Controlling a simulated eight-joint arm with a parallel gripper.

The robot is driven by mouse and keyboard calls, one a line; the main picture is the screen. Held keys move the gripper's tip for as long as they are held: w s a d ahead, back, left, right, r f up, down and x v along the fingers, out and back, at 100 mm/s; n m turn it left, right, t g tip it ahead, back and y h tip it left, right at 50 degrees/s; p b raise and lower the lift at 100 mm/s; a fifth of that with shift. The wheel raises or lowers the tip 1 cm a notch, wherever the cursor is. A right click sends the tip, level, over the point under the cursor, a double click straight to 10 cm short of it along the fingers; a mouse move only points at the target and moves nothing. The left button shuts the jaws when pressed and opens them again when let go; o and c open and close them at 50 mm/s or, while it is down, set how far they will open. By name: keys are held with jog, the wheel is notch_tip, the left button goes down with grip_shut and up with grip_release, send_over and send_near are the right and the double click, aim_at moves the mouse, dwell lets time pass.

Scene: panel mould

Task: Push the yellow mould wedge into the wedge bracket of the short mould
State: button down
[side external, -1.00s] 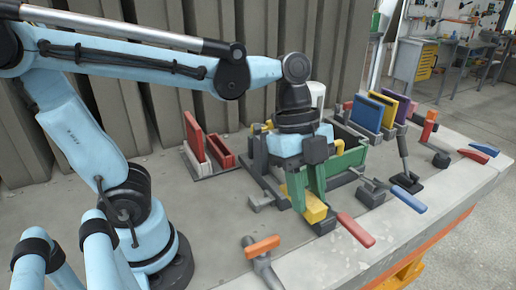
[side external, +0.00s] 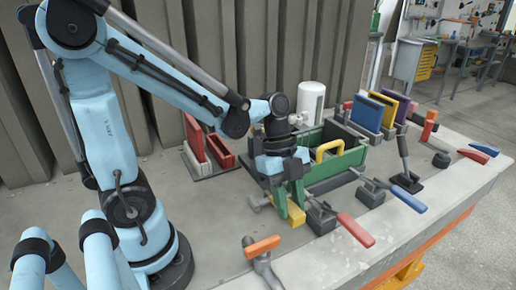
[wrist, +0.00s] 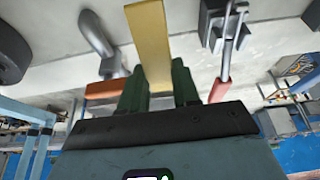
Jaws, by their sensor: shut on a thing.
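The yellow mould wedge (side external: 296,215) is between the green fingers of my gripper (side external: 290,203), which is shut on it. In the wrist view the yellow wedge (wrist: 150,42) sticks out beyond the fingers (wrist: 159,88). The green mould box (side external: 345,160), with a yellow handle (side external: 328,149) across its opening, stands behind and right of my gripper. I cannot tell whether it is the short mould. I cannot make out the wedge bracket. The wedge is low near the bench top; whether it touches is unclear.
A red-handled clamp (side external: 355,229) stands just right of the wedge. An orange-handled clamp (side external: 262,246) is in front. A blue-handled clamp (side external: 408,199) is farther right. Red panels (side external: 220,152) stand behind. Bare bench lies left of the wedge.

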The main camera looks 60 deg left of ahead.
jog(key=shift+f, duration=0.15)
jog(key=shift+f, duration=3.2)
jog(key=shift+f, duration=0.15)
jog(key=shift+a, duration=0.95)
jog(key=shift+a, duration=0.3)
jog(key=shift+a, duration=0.5)
jog(key=c, duration=0.7)
grip_release()
jog(key=shift+c, duration=0.2)
jog(key=shift+a, duration=0.1)
